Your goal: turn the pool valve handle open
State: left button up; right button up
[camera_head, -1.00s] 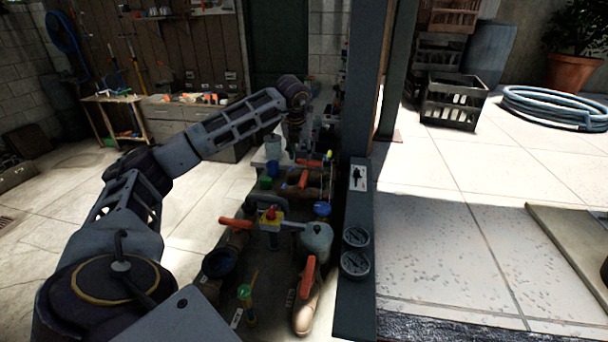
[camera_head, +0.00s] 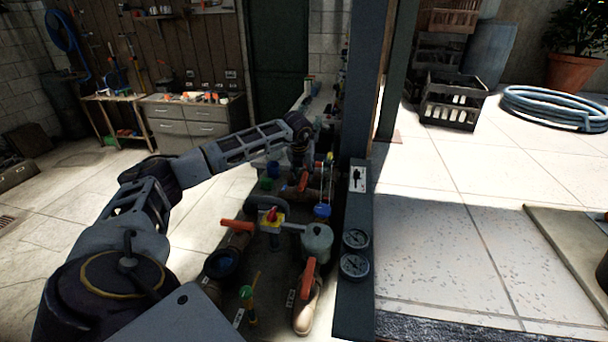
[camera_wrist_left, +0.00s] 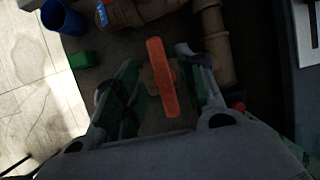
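Orange valve handles sit on the brown pipework in the head view: a far one (camera_head: 304,182) just below my left gripper (camera_head: 301,166), one at the left (camera_head: 238,225) and one in front (camera_head: 308,278). In the left wrist view, an orange handle (camera_wrist_left: 163,82) lies lengthwise between the two spread fingers of my left gripper (camera_wrist_left: 156,58), with gaps on both sides. The gripper is open and points down at it. Whether the fingertips reach down beside the handle is hard to tell. My right gripper is out of view.
A blue cup (camera_wrist_left: 62,16) and a green block (camera_wrist_left: 83,60) are left of the handle in the wrist view. A dark post (camera_head: 361,110) and a panel with gauges (camera_head: 355,266) stand close at the right.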

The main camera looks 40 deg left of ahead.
aim_at(304, 176)
pick_arm(q)
jog(key=shift+x, duration=1.55)
jog(key=c, duration=0.8)
